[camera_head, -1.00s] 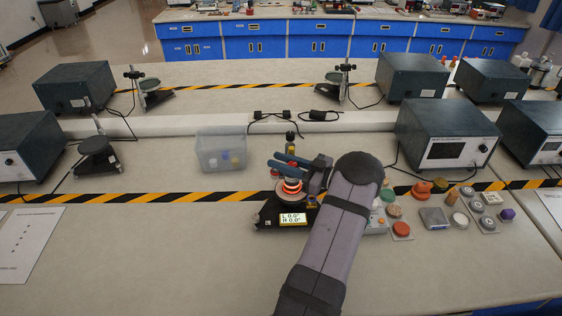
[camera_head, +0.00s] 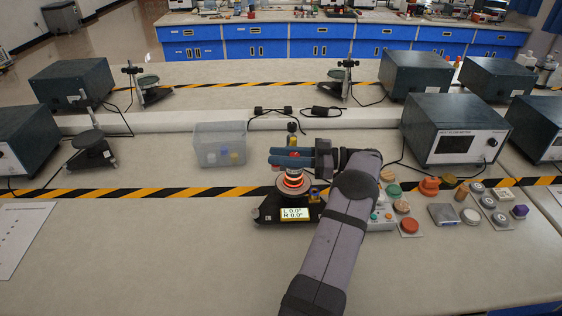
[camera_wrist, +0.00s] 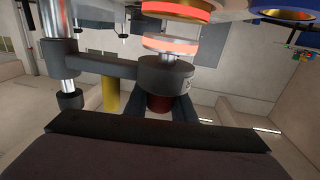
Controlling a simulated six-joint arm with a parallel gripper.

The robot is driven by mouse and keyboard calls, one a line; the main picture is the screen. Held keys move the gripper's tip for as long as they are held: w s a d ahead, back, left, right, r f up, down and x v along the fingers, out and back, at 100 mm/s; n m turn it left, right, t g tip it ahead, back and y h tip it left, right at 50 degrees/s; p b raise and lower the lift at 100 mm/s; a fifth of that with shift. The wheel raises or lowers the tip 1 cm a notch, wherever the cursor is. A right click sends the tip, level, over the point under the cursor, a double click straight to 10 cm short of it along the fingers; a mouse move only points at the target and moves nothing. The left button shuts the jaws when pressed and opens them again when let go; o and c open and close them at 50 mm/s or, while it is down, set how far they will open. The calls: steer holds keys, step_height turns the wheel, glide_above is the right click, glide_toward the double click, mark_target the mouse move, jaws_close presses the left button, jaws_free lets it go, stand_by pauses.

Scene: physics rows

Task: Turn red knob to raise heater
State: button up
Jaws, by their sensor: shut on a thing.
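The device with the heater stands on a black base (camera_head: 267,211) at the middle of the bench. Its orange-red glowing heater ring (camera_head: 292,181) sits above a round pale plate, and the glowing ring also shows in the wrist view (camera_wrist: 170,45). My gripper (camera_head: 281,157) reaches in from the right above the ring, its blue-grey fingers lying level and pointing left. In the wrist view the dark red knob (camera_wrist: 158,103) sits under a grey collar, between my dark fingers, which are shut on it. The fingers hide most of the knob in the head view. The base display (camera_head: 295,213) reads L 0.0° and R 0.0°.
A button panel (camera_head: 381,218) and several loose knobs and caps lie to the right. A grey instrument box (camera_head: 440,110) stands behind them. The front bench at left is mostly clear.

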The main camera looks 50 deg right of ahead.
steer(key=shift+r, duration=0.1)
steer(key=o, duration=0.8)
step_height(320, 180, up, 10)
steer(key=shift+b, duration=0.75)
steer(key=shift+o, duration=1.3)
steer(key=shift+p, duration=0.3)
